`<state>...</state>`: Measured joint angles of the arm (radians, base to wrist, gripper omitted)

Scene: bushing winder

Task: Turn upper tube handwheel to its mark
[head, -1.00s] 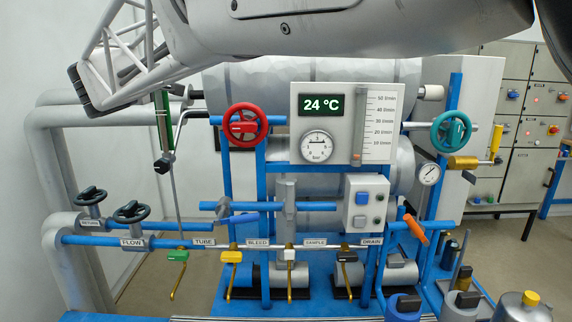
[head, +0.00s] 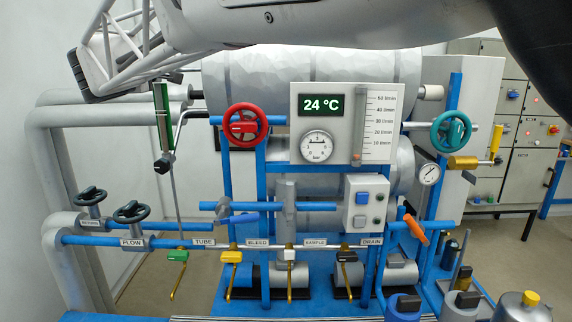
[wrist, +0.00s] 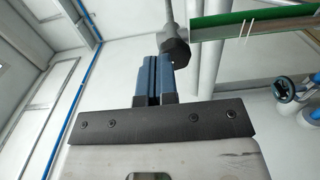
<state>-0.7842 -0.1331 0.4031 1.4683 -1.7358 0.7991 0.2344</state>
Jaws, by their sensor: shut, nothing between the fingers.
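The tube is a gauge with a green strip (head: 164,117), upright at the left in the head view. My arm hides its top end there. In the wrist view the green strip (wrist: 235,27) runs across the top right, with two thin white lines beside it. A small dark knob-like part (wrist: 177,50), apparently the upper tube handwheel, sits at its left end. My gripper (wrist: 158,58) has its blue fingers shut together and empty, tips right beside this dark part. I cannot tell whether they touch. I see no clear mark on the wheel.
A lower tube fitting (head: 162,164) is at the strip's bottom. A red handwheel (head: 245,125) and the display panel (head: 340,150) are to the right. Dark FLOW (head: 131,212) and RETURN (head: 91,196) handwheels are below left. The white wall at left is bare.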

